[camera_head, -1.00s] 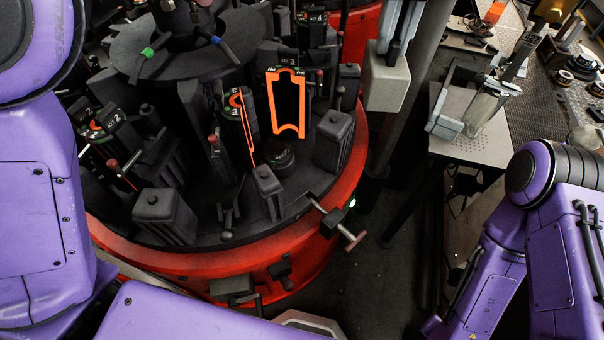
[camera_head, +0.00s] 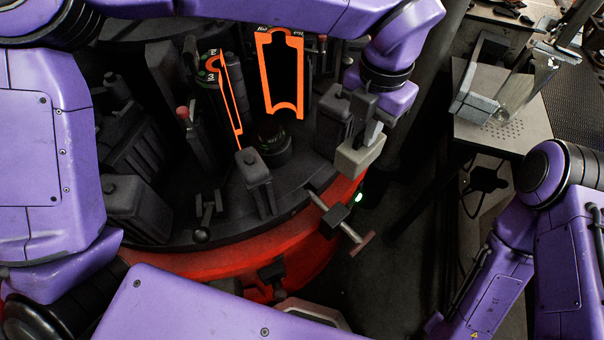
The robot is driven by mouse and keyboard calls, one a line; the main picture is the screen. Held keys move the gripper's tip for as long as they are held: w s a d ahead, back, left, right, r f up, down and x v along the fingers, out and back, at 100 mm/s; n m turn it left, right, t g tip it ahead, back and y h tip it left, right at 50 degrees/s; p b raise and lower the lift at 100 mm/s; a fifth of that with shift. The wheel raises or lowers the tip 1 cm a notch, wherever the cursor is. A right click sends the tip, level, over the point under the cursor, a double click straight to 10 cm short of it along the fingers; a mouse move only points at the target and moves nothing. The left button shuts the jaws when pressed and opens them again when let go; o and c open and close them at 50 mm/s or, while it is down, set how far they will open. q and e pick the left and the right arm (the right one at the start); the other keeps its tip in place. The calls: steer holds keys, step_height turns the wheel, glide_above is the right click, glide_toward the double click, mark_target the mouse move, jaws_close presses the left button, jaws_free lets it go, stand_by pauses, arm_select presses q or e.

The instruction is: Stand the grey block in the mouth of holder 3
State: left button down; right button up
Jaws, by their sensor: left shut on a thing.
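The grey block (camera_head: 360,157) is a pale, box-shaped piece. My left gripper (camera_head: 369,135) is shut on it and holds it by its upper part. The block hangs over the right rim of the round mould table, right of and lower in the picture than the wide orange-edged mouth of holder 3 (camera_head: 297,75).
A second, narrow orange-edged holder (camera_head: 230,95) stands left of holder 3. Dark blocks and a black post (camera_head: 254,180) stand on the red-rimmed table (camera_head: 250,262). A T-handle (camera_head: 340,215) sticks out at the rim. A grey side table (camera_head: 500,125) is at the right.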

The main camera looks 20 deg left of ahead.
arm_select(q)
steer(key=shift+m, duration=0.3)
steer(key=a+f+p, duration=0.1)
steer(key=a+f, duration=0.3)
steer(key=w+a+f+p, duration=0.1)
steer(key=a+f+p, duration=0.1)
steer(key=a+f, duration=0.3)
steer(key=a+f+p, duration=0.1)
steer(key=a+f, duration=0.3)
steer(key=shift+w+a+f+p, duration=0.3)
steer(key=shift+w+a, duration=0.05)
steer(key=shift+f, duration=0.15)
steer(key=shift+f, duration=0.1)
